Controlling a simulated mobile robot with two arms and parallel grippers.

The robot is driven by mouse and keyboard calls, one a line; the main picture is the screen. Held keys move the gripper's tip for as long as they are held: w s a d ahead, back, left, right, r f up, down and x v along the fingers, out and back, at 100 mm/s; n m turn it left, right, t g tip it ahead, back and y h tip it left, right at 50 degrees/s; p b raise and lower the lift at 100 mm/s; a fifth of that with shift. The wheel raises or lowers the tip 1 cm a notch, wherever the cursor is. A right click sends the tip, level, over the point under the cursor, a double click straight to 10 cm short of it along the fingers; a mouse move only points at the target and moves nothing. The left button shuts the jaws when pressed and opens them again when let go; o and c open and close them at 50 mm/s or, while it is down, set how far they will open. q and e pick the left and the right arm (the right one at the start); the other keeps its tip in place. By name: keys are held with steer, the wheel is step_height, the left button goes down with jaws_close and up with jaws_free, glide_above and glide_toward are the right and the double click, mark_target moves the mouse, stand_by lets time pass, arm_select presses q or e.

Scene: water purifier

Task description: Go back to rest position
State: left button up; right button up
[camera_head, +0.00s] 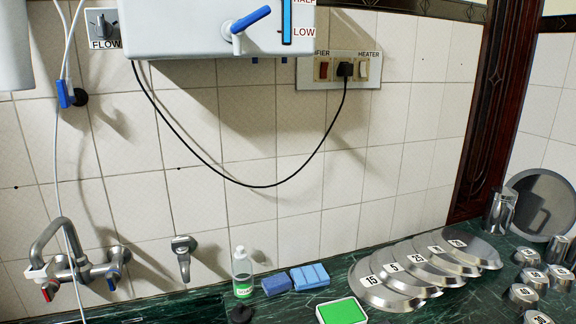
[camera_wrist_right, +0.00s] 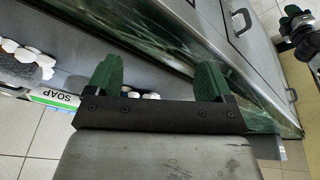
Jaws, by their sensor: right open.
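My right gripper (camera_wrist_right: 158,64) shows in the right wrist view with its two green fingers wide apart and nothing between them. It is in front of a grey cabinet side and a dark green counter edge (camera_wrist_right: 175,42). It does not show in the head view, and neither does my left gripper. The white water purifier (camera_head: 185,30) hangs on the tiled wall at the top of the head view, with a blue-handled tap (camera_head: 250,20) and a level strip marked LOW. Its black cable (camera_head: 262,186) runs to a plug in the socket panel (camera_head: 338,85).
The green marble counter (camera_head: 450,300) holds a soap bottle (camera_head: 242,272), blue sponges (camera_head: 310,277), a green pad (camera_head: 342,312), numbered metal plates (camera_head: 385,292) and several metal cups (camera_head: 523,297). A mixer tap (camera_head: 75,262) is at left.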

steer(key=s+d+m+h, duration=0.2)
steer(key=s+d+m, duration=0.3)
steer(key=s+m, duration=0.45)
step_height(320, 180, down, 25)
steer(key=s+n, duration=0.1)
steer(key=s+d+f+g, duration=0.1)
steer(key=s+d+f, duration=0.2)
steer(key=s+f, duration=1.3)
steer(key=shift+s+f+g, duration=0.25)
steer(key=shift+s+g, duration=0.05)
steer(key=shift+g, duration=0.1)
